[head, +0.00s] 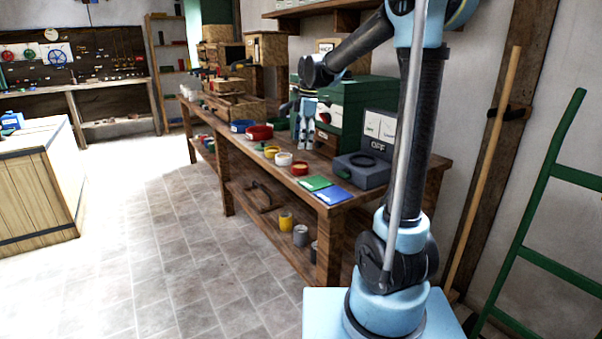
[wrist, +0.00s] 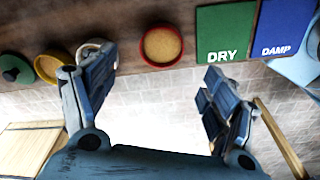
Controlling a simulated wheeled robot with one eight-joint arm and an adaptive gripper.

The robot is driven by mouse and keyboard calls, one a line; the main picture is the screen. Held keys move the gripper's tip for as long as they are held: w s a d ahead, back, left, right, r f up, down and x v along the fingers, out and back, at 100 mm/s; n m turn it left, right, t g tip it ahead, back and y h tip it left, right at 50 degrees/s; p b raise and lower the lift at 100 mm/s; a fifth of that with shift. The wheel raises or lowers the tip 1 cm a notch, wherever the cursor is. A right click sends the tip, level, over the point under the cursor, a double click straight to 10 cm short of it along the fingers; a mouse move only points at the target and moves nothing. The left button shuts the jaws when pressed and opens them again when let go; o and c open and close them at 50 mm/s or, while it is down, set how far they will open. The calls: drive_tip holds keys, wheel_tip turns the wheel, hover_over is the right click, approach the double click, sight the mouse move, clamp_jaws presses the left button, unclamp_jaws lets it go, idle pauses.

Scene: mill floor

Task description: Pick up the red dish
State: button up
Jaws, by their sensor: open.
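The red dish (head: 300,171) is a small round dish with tan contents on the workbench, between the white dish (head: 284,158) and the green card (head: 314,183). In the wrist view the red dish (wrist: 162,66) lies near the top, level with the space between my fingers, and is not held. My gripper (head: 306,146) is open and empty above the bench, farther back than the red dish in the head view. The wrist view shows the spread fingers of my gripper (wrist: 160,62) with nothing between them.
A yellow dish (head: 271,153), a larger red container (head: 259,132) and a blue one (head: 242,126) stand farther along the bench. A blue card (head: 334,195) marked DAMP (wrist: 280,28) and a grey device (head: 361,171) are nearer. A green case (head: 350,110) stands behind.

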sight(300, 163)
drive_tip(key=shift+a+f, duration=0.15)
drive_tip(key=shift+f, duration=1.45)
drive_tip(key=shift+a+f, duration=0.15)
drive_tip(key=shift+f, duration=1.4)
drive_tip(key=shift+a+f, duration=0.15)
drive_tip(key=shift+f, duration=1.45)
drive_tip(key=c, duration=1.2)
